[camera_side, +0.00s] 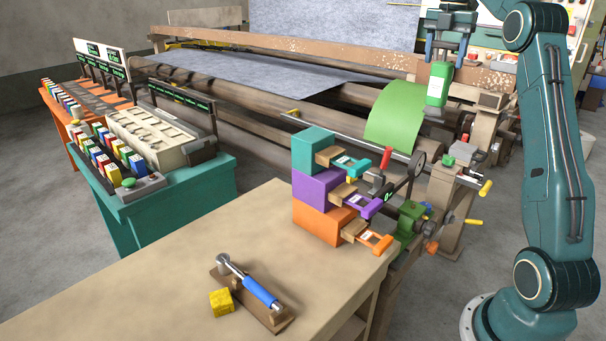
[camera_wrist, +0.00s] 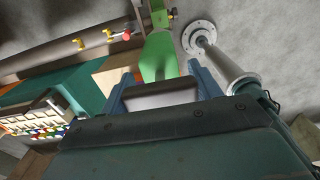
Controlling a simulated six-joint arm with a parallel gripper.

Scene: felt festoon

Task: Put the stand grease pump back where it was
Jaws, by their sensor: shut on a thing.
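My gripper (camera_side: 446,56) is high at the upper right of the side view, its fingers pointing down. It is shut on a green container (camera_side: 441,72) with a white label, held upright in the air in front of the roller machine. A blue-handled tool with a metal head (camera_side: 262,292), which looks like a grease pump, lies tilted on a wooden stand (camera_side: 279,323) on the bench, well away from my gripper. I cannot tell for sure which one the task names.
The beige bench (camera_side: 150,290) has free room around a yellow block (camera_side: 221,302). Teal, purple and orange boxes (camera_side: 312,150) are stacked at its far edge. A green cloth (camera_side: 395,115) hangs from the roller machine near the held container. A teal table (camera_side: 185,195) stands left.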

